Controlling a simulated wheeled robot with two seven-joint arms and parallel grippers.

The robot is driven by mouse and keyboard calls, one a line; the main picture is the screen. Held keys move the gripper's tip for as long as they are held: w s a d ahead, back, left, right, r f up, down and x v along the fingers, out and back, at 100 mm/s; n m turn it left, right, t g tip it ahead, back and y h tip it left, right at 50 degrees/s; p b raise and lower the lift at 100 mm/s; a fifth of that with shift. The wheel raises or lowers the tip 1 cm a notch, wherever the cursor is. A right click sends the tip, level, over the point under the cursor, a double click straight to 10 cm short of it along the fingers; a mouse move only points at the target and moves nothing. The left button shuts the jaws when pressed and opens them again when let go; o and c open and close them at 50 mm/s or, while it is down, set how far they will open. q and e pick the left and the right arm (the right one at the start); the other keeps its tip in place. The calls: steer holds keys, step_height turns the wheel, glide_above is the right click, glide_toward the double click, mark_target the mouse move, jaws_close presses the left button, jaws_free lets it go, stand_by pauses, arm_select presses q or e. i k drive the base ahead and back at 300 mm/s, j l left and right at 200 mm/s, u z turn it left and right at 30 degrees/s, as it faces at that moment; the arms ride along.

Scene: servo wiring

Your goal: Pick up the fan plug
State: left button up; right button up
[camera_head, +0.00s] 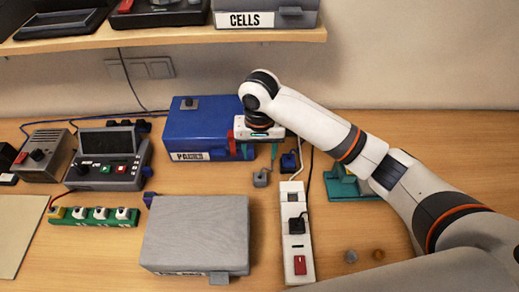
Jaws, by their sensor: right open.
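My right gripper (256,153) is open and empty, pointing down near the front right corner of the blue box. A small grey plug-like piece (261,178) lies on the table just below it in the picture. A dark blue plug-like piece (289,162) is to its right, by the far end of the white power strip (296,258). A black plug (296,225) sits in the strip. No label shows which piece is the fan plug, so I cannot tell. My left gripper is not in view.
The blue box (200,127) and a grey box (195,233) stand close by. A green strip with several plugs (95,215) and a control unit (109,165) are at left. A teal stand (345,188) is partly behind my right arm. A shelf (160,38) hangs above.

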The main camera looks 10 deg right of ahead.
mark_target(288, 162)
steer(key=k, duration=1.5)
